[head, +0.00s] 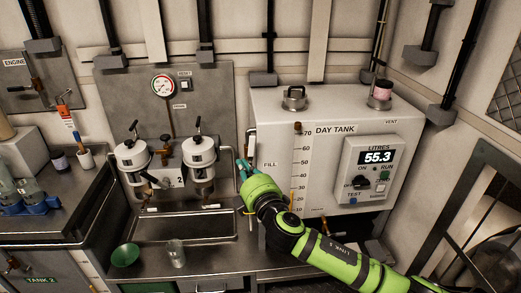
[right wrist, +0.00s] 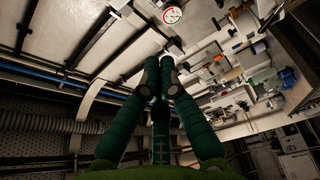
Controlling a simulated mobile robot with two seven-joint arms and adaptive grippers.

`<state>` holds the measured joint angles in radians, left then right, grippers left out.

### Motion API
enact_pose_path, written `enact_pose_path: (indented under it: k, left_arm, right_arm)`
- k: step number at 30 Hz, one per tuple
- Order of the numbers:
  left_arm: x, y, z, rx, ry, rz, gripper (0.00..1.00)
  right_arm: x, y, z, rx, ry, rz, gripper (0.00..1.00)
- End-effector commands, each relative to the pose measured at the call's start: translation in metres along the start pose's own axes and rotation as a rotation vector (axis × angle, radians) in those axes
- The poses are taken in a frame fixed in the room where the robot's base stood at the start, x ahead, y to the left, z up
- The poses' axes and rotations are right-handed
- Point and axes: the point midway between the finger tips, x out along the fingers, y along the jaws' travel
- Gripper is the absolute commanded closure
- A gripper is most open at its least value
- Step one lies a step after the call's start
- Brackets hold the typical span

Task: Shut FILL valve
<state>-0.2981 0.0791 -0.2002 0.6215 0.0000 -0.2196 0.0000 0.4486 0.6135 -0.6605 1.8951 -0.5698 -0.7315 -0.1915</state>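The DAY TANK (head: 338,113) is a pale box with a level scale and a FILL label (head: 269,165) at its left side. A pale pipe runs down the tank's left edge beside that label. My right gripper (head: 242,166), with teal fingers, is at this left edge, just left of the FILL label. It hides most of the fitting there, so the valve handle's position cannot be made out. In the right wrist view the fingertips (right wrist: 159,74) come close together, with only a narrow gap and nothing clearly held. My left gripper is out of view.
Two white filter housings (head: 198,151) with top handles stand close left of my gripper, above a metal tray (head: 190,226). A control box (head: 367,170) reading 55.3 is on the tank's front.

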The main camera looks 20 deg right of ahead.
Motion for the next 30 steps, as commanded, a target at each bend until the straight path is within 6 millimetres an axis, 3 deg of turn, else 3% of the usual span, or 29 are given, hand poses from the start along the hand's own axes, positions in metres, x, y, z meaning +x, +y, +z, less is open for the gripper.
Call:
enact_pose_path:
  k: [3, 7, 23, 30]
  left_arm:
    - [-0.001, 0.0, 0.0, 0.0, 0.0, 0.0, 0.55]
    - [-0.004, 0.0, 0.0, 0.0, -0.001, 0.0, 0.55]
    - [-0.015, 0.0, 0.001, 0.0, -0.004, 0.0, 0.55]
    - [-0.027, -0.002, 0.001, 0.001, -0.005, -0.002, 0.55]
  right_arm:
    - [-0.002, -0.008, -0.004, -0.049, 0.012, -0.011, 1.0]
    - [0.011, -0.007, -0.005, -0.049, 0.012, -0.01, 1.0]
    - [0.097, -0.008, -0.006, -0.045, 0.011, -0.011, 1.0]
    - [0.086, -0.007, 0.026, -0.046, 0.011, -0.012, 1.0]
